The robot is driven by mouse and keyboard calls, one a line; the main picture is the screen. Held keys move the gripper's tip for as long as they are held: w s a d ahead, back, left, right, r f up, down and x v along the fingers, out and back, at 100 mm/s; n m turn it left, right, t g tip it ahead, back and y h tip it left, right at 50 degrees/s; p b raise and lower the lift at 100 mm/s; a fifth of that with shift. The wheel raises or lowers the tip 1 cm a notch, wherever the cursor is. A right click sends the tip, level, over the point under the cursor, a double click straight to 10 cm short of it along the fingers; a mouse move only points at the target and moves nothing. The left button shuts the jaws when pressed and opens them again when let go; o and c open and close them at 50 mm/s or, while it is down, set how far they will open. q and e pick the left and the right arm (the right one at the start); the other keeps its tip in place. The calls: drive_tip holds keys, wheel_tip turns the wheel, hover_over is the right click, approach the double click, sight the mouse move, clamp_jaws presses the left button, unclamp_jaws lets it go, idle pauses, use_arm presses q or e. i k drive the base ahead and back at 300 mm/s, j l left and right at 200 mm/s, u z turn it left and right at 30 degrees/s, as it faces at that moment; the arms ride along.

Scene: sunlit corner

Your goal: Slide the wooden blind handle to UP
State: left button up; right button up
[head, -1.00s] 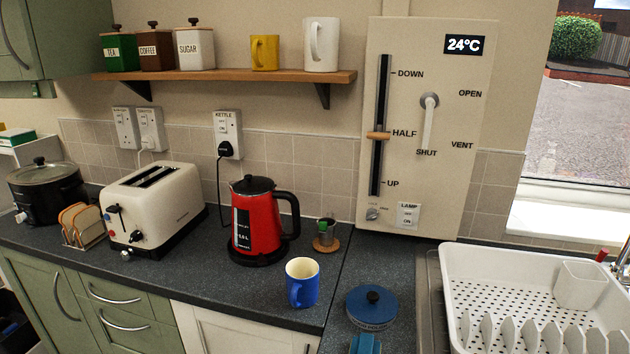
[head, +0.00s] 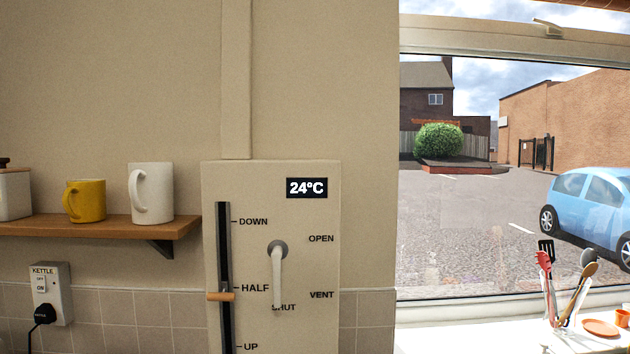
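The wooden blind handle (head: 221,296) sits on a dark vertical slot (head: 224,255) at the left side of a beige wall panel (head: 320,260). It is just below the HALF mark's level. DOWN is labelled at the top of the slot and UP (head: 250,347) near the bottom edge of the view. The lower end of the slot is cut off by the frame. Neither of my grippers shows in the head view.
A white lever (head: 278,272) on the panel hangs down at SHUT, right of the slot. A wooden shelf (head: 110,228) with a yellow mug (head: 85,201) and a white mug (head: 151,193) stands left. A window (head: 480,210) and a utensil pot are right.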

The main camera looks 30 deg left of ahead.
sight(224, 295)
drive_tip(key=u, duration=1.3)
